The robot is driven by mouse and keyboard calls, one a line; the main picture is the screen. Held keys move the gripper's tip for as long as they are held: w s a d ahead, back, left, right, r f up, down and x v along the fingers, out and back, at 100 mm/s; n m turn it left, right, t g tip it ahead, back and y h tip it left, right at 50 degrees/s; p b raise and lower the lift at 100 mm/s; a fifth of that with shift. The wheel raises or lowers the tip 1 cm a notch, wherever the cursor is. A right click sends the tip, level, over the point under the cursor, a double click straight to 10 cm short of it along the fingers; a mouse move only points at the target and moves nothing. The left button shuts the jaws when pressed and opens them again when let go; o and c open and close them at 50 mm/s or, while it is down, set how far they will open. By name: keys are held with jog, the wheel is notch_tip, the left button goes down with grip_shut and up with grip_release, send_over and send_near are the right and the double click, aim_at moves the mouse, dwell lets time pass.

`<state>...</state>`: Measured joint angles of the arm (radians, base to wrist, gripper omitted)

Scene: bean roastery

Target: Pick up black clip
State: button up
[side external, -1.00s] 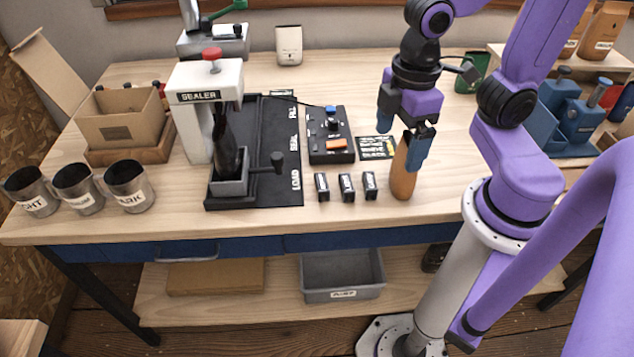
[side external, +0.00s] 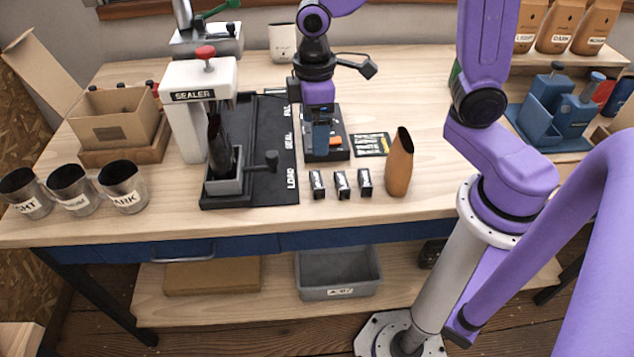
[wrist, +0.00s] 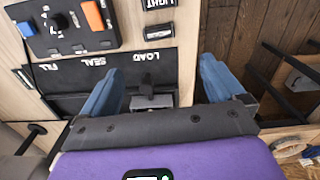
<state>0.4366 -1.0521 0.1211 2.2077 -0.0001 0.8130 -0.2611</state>
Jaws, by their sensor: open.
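Three small black clips with pale labels stand in a row near the front of the bench: left clip (side external: 317,185), middle clip (side external: 342,185) and right clip (side external: 364,181). In the wrist view two such black pieces show at the top, one at the edge (wrist: 158,5) and one below it (wrist: 160,31); the upper label appears to read LIGHT.
An orange-brown pouch (side external: 399,165) stands open-topped right of the clips. The control box (side external: 326,150) is behind them. The sealer (side external: 200,95) and its black tray (side external: 270,185), with a lever and dark pouch, are left. Bare bench lies right of the pouch.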

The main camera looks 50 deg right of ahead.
send_over(317, 179)
notch_tip(317, 179, down, 9)
jog(key=shift+a+r, duration=0.15)
jog(key=shift+r, duration=0.05)
jog(key=shift+f, duration=2.6)
jog(key=c, duration=1.1)
jog(key=shift+r, duration=0.15)
